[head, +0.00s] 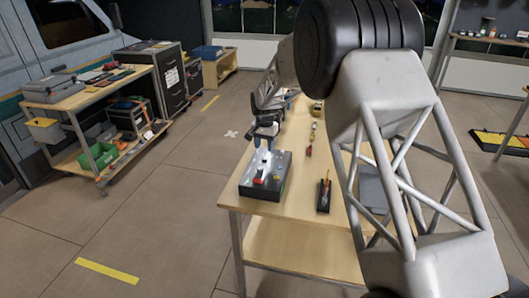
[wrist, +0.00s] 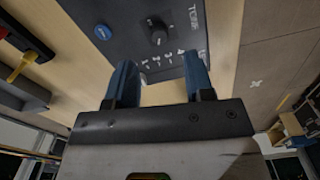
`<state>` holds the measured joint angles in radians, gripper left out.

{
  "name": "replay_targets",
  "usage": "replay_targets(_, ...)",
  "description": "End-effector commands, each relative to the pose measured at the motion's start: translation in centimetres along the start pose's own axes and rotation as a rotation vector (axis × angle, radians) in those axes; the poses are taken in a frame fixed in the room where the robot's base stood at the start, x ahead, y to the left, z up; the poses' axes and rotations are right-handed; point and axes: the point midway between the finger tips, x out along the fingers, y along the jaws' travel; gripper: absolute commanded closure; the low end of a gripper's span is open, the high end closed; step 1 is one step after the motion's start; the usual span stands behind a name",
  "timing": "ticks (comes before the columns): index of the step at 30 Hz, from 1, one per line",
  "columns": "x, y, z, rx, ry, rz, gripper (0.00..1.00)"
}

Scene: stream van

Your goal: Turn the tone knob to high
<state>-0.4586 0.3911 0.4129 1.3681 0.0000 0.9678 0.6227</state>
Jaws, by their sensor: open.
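The tone knob (wrist: 158,37) is a small dark round knob with a light mark on a dark panel, under the printed word TONE. Small white markings lie on the panel near it. The panel is the top of a dark control box (head: 281,181), which stands on the wooden table's near left part in the head view. My gripper (wrist: 158,62) is open, its two blue fingers apart and pointing at the panel. The knob lies just beyond the fingertips, between their lines, with nothing held. In the head view my gripper (head: 265,142) is above the box's back part; the knob is too small to tell there.
A blue round button (wrist: 102,32) sits on the panel left of the knob. A dark tray (head: 324,197) with a yellow and red item stands right of the box on the table (head: 285,208). Loose tools lie farther back. A loaded workbench (head: 110,85) stands at left.

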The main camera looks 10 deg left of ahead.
Motion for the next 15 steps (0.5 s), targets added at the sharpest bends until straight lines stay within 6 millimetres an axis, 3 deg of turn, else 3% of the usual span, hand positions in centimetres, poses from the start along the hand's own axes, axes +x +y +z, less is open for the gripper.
replay_targets(6,-1.6,0.0,0.0,0.0,-0.001,0.001,0.52)
replay_targets(15,-1.9,0.0,0.0,0.0,-0.001,0.001,0.52)
